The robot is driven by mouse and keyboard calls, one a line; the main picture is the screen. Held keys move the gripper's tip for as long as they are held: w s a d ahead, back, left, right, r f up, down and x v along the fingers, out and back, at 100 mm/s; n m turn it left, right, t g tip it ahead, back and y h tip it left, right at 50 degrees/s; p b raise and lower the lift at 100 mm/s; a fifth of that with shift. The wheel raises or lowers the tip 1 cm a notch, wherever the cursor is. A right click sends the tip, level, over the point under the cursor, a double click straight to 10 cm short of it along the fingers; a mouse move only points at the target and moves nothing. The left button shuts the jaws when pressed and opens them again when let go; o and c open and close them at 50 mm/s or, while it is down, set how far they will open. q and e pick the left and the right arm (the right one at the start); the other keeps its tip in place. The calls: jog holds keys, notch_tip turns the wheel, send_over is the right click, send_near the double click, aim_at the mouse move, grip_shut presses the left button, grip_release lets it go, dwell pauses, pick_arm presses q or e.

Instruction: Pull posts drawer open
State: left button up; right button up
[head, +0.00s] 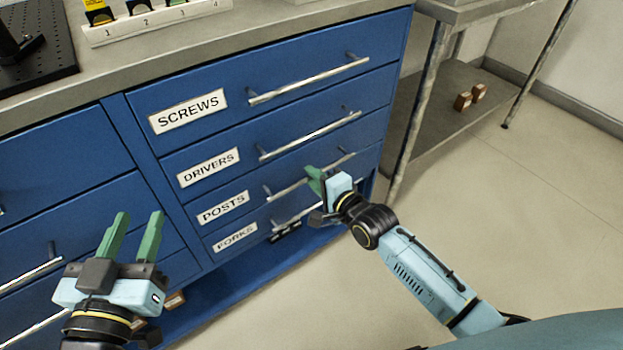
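The posts drawer (258,203) is the third one down in the right-hand stack of the blue cabinet, with a white "POSTS" label (222,207). Its front looks flush with its neighbours. Its silver bar handle (288,189) runs across the front. My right gripper (318,180) has its green fingertips at the right part of this handle. The gripper body hides the fingers partly, so I cannot tell whether they close on the bar. My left gripper (132,232) is open and empty, in front of the left-hand drawers and away from the posts handle.
Drawers labelled "SCREWS" (188,111) and "DRIVERS" (208,167) are above, and "FORKS" (235,237) is below, each with a protruding bar handle. A metal table (425,110) stands at the right, with small brown blocks (463,101) on its lower shelf.

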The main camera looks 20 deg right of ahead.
pick_arm(q)
jog(key=shift+s+d+r+t+h, duration=0.15)
jog(key=shift+r+t+h, duration=0.25)
jog(key=shift+r+t, duration=0.65)
pick_arm(e)
jog(key=shift+w+a+f, duration=0.1)
jog(key=shift+w+a, duration=0.15)
jog(key=shift+w, duration=0.4)
pick_arm(q)
jog(key=shift+r+g, duration=0.25)
pick_arm(e)
grip_shut()
